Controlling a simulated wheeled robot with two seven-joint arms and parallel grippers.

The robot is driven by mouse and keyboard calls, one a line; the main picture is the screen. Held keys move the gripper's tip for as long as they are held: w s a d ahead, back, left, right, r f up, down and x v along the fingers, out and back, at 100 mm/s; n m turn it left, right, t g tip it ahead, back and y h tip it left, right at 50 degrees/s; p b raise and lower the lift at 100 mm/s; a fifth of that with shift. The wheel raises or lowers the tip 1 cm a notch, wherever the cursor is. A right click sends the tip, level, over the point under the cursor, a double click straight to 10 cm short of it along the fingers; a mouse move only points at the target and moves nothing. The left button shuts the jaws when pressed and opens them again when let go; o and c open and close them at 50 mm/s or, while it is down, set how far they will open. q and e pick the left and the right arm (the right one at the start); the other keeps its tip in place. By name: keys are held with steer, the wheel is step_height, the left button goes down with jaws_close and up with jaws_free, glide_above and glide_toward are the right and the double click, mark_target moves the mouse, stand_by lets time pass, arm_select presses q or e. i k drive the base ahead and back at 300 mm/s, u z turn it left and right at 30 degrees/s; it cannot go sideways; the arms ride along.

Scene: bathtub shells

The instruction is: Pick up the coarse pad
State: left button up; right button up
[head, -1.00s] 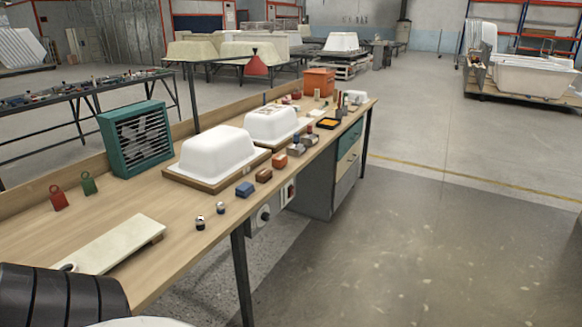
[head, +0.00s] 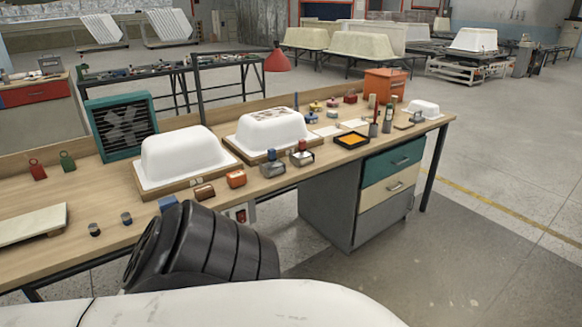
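Three small pads or blocks lie in a row along the front edge of the workbench: a blue one (head: 167,203), a brown one (head: 204,192) and an orange one (head: 236,179). I cannot tell from their looks which is the coarse pad. A black ribbed part of my arm is in front of the bench edge, close below the blue block. Neither gripper shows in the head view, so I cannot see what they hold.
Two white tub shells (head: 184,155) (head: 270,128) on wooden boards stand behind the blocks. A teal fan (head: 122,128) stands at the back left. Floor right of the drawers (head: 392,185) is clear.

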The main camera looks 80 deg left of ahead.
mark_target(206, 192)
steer(key=u, duration=0.3)
steer(key=i, duration=0.15)
steer(key=u, duration=2.9)
